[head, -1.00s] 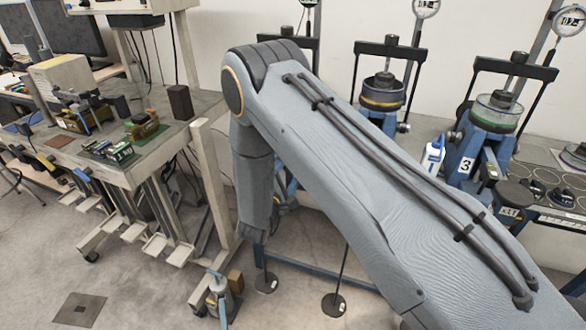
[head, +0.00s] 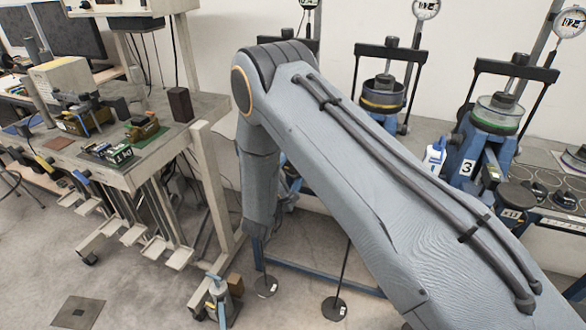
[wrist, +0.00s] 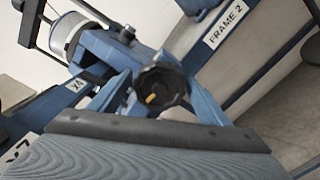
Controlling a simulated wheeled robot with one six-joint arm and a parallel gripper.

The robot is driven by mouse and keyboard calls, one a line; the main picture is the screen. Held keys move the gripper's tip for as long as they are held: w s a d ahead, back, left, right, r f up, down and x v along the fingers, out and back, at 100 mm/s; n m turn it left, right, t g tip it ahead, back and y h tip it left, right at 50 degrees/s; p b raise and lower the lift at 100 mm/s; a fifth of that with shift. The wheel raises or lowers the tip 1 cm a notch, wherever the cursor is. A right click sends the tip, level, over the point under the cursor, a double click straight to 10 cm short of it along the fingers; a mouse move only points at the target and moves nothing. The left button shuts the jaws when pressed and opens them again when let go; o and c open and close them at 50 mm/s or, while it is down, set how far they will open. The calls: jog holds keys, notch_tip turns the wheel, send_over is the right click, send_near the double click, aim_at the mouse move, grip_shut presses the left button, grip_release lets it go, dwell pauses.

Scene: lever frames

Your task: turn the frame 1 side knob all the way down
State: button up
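In the wrist view a black lobed knob (wrist: 163,87) with a yellow mark sits on a blue frame, near the middle of the picture. The yellow mark is at its lower left. A "FRAME 2" label (wrist: 225,26) is on a blue beam at upper right; whether the knob belongs to frame 1 cannot be read. A grey ribbed part with a dark bolted edge, likely my gripper (wrist: 155,135), fills the bottom below the knob. No separate fingertips show and contact cannot be told. In the head view my arm hides most of the leftmost lever frame (head: 315,45).
A bench (head: 150,170) with tools stands at left. Round weights on rods (head: 334,307) hang low near the floor. A blue-handled jack (head: 220,300) stands below. Frame 3 (head: 465,150) is at right. Open floor lies at lower left.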

jog(key=shift+s, duration=0.1)
jog(key=shift+p+v, duration=1.05)
jog(key=shift+v, duration=1.95)
